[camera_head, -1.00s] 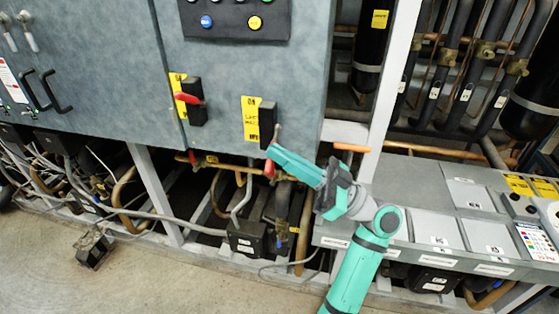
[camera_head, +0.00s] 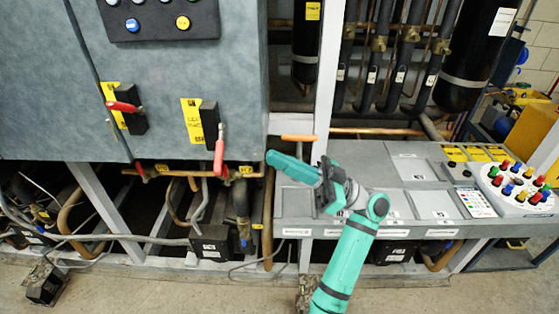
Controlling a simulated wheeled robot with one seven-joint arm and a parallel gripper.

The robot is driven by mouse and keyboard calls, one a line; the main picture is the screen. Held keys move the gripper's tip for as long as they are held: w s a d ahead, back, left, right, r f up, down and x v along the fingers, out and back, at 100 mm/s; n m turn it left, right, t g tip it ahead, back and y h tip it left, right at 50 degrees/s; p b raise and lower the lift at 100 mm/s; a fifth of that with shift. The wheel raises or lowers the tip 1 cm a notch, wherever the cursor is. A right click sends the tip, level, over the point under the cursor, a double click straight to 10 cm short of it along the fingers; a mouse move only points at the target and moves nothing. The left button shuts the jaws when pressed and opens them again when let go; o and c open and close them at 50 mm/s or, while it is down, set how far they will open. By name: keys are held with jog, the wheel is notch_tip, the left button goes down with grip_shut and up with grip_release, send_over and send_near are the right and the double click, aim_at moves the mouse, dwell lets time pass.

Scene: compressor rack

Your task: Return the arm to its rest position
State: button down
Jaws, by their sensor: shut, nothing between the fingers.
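The arm rises from the bottom edge and bends at a grey wrist. The gripper appears in front of the gap between the grey cabinet and the low panel. A red-handled lever (camera_head: 219,150) on the cabinet is to the left of the fingertips, apart from them in the picture. Another red lever (camera_head: 124,107) is farther left.
The grey cabinet (camera_head: 170,65) fills the left. A low grey panel (camera_head: 400,170) lies behind my arm, with a white disc (camera_head: 494,190) of coloured knobs at its right. Pipes and a white post (camera_head: 328,70) stand behind. The floor in front is open.

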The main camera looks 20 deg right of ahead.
jog(key=w+a+f+m+t+h, duration=0.3)
jog(key=f+m+t+h, duration=0.3)
jog(key=f, duration=0.5)
jog(key=w+a+f+m+t+h, duration=0.2)
jog(key=a+f+m+t+h, duration=0.15)
jog(key=f+m, duration=0.55)
jog(key=s+a+f+m+g+h, duration=0.15)
jog(key=s+f+h, duration=0.25)
jog(key=f, duration=0.7)
jog(key=s+a+f+m+h, duration=0.15)
jog(key=s+f+h, duration=0.3)
jog(key=f, duration=0.65)
jog(key=s+f+m+h, duration=0.1)
jog(key=s+f+h, duration=0.2)
jog(key=s, duration=0.5)
jog(key=s+f+h, duration=0.2)
jog(key=s, duration=0.6)
jog(key=s+a+r+n, duration=0.4)
jog(key=s+r, duration=0.7)
jog(key=s, duration=0.4)
jog(key=shift+t, duration=0.4)
